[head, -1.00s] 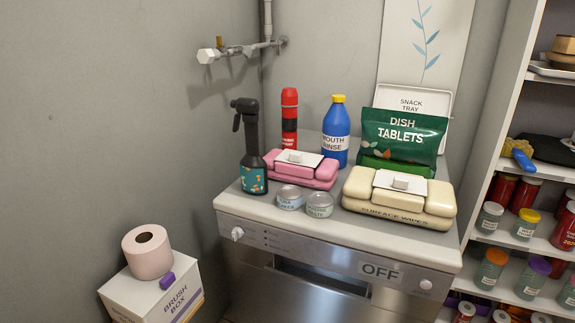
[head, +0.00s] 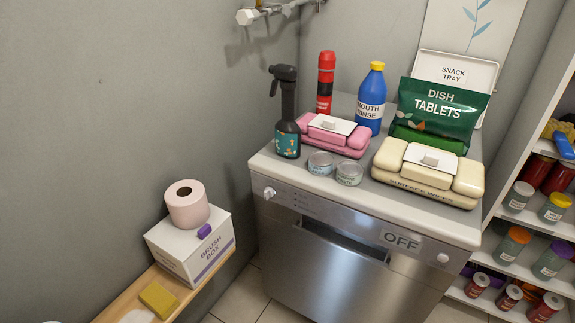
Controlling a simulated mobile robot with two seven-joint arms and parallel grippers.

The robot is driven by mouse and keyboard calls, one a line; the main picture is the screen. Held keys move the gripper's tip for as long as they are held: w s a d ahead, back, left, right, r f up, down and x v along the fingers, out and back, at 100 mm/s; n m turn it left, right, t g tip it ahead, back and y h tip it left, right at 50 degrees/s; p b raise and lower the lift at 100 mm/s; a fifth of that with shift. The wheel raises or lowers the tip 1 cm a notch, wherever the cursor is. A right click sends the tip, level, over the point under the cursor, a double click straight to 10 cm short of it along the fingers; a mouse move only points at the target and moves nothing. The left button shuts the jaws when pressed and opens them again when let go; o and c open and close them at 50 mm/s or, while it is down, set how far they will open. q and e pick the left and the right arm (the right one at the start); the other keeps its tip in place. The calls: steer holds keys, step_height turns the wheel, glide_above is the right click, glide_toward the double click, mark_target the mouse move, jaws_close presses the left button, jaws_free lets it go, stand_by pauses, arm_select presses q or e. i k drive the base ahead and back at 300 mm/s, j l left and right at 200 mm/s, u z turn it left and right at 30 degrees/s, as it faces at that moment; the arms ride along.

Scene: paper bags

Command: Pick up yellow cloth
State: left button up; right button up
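A small yellow folded block, which looks like the yellow cloth (head: 158,299), lies on a wooden bench (head: 110,308) at the lower left of the head view. It is in front of a white box marked BRUSH BOX (head: 190,250). It seems to lie flat; whether it is cloth or sponge is hard to tell at this size. Neither of my grippers is in view.
A white item (head: 137,317) lies near the yellow block. A dishwasher (head: 310,262) crowded with bottles and packs stands to the right, with shelves (head: 499,215) beyond.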

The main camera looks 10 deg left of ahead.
mark_target(159, 301)
steer(key=u, duration=1.4)
